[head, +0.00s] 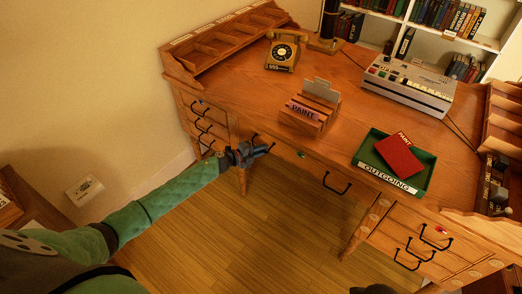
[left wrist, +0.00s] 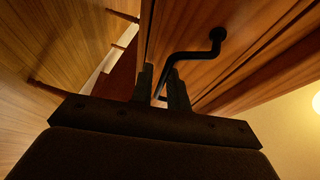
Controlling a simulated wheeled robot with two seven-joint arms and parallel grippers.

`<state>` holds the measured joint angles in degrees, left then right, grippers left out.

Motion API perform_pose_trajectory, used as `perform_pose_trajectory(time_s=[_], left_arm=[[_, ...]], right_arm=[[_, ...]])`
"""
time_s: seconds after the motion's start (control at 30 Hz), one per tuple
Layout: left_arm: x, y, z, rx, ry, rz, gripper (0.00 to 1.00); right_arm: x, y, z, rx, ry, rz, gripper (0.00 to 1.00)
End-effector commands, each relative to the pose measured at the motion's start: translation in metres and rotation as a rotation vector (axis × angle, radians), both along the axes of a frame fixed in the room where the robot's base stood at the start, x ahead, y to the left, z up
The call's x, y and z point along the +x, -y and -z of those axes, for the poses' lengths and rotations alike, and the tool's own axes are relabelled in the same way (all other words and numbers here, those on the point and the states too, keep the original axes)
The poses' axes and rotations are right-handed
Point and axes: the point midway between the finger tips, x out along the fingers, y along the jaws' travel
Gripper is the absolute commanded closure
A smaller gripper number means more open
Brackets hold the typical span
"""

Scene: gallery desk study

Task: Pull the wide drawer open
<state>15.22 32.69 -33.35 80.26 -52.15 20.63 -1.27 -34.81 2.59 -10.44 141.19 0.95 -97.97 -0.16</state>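The wide drawer (head: 309,170) is the long front in the middle of the wooden desk, above the knee space. It has a small green mark and two black bar handles. The right handle (head: 337,187) hangs free. My left gripper (head: 262,149) is at the left handle, and its fingers hide part of it. In the left wrist view the two fingers (left wrist: 161,90) are close together on either side of the black handle (left wrist: 190,55), shut on its bar. The drawer front looks flush with the desk.
On the desktop are a telephone (head: 284,51), a "PAINT" card holder (head: 309,110), a green "OUTGOING" tray (head: 420,181) with a red booklet (head: 399,155), and a grey machine (head: 408,86). Narrow drawers flank both sides. The floor (head: 270,235) before the wide drawer is clear.

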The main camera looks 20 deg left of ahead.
Motion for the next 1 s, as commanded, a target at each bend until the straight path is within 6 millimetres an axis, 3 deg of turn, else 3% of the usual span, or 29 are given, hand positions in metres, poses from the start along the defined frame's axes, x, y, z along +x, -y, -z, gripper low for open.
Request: perform_pose_trajectory(time_s=[0.1, 0.37, 0.53, 0.77, 1.0], left_arm=[[0.0, 0.0, 0.0, 0.0, 0.0, 0.0, 1.0], [-0.002, -0.001, 0.0, 0.001, -0.001, 0.0, 1.0], [-0.014, -0.005, 0.001, 0.001, -0.002, 0.0, 1.0], [-0.055, -0.02, 0.001, 0.001, -0.004, 0.0, 1.0], [-0.113, -0.041, 0.002, 0.001, -0.005, 0.0, 1.0]], right_arm=[[0.0, 0.0, 0.001, -0.001, 0.0, -0.001, 1.0], [0.001, 0.0, 0.003, -0.002, -0.003, -0.001, 1.0], [0.002, 0.0, 0.004, -0.001, -0.001, -0.001, 1.0], [0.01, -0.002, 0.024, -0.003, 0.004, 0.0, 1.0], [0.018, -0.002, 0.048, -0.01, 0.002, -0.003, 1.0]])
